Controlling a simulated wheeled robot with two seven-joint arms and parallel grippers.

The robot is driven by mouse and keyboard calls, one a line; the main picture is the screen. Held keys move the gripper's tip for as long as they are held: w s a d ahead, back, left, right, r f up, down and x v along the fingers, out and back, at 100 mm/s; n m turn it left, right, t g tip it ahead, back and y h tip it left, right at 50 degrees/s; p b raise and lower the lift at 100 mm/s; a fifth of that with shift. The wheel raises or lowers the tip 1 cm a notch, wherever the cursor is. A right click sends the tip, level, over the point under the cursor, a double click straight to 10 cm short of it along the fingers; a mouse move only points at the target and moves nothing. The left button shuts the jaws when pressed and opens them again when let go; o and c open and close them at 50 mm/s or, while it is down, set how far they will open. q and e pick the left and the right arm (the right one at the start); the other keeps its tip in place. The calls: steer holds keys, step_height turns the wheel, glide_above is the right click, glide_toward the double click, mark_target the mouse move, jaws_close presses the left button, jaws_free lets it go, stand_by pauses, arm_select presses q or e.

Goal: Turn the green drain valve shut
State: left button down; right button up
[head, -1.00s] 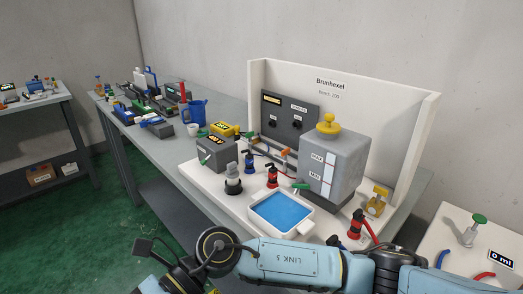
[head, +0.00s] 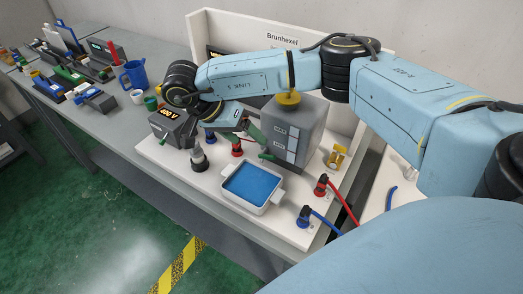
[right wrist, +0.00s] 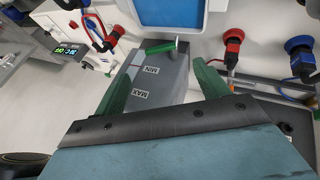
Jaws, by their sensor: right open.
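The green drain valve handle (head: 267,156) sits low on the front of the grey tank (head: 290,128), beside the white tray of blue liquid (head: 276,197). In the right wrist view the green handle (right wrist: 159,47) lies crosswise at the tank's foot, close to the tray. My right gripper (head: 256,137) is open, in front of the tank and just above the handle. In the wrist view its two green fingers (right wrist: 162,78) stand apart, with the tank's MIN and MAX labels between them. The handle shows beyond the fingertips, apart from them. My left gripper is out of view.
Red plugs (head: 321,185) and blue plugs (head: 305,216) with cables stand right of the tray. A grey 400 V box (head: 172,128) and a dark knobbed post (head: 199,160) stand left. A yellow cap (head: 288,98) tops the tank. My right arm covers much of the back panel.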

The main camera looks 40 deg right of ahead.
mark_target(267, 158)
steer(key=x, duration=0.9)
steer(key=shift+b, duration=0.3)
steer(key=shift+c, duration=0.4)
steer(key=c, duration=0.9)
steer(key=shift+t, duration=0.5)
steer(key=shift+s+d+f+m+t+y+b, duration=0.2)
steer(key=shift+f+m+t+y+b, duration=0.1)
steer(key=shift+t+y+b, duration=0.25)
steer(key=shift+s+f+t+y+b, duration=0.2)
steer(key=shift+t+y+b, duration=0.15)
steer(key=shift+t+b, duration=0.8)
steer(key=shift+r+m+b, duration=0.1)
steer(key=shift+m+b, duration=0.2)
steer(key=shift+b, duration=0.05)
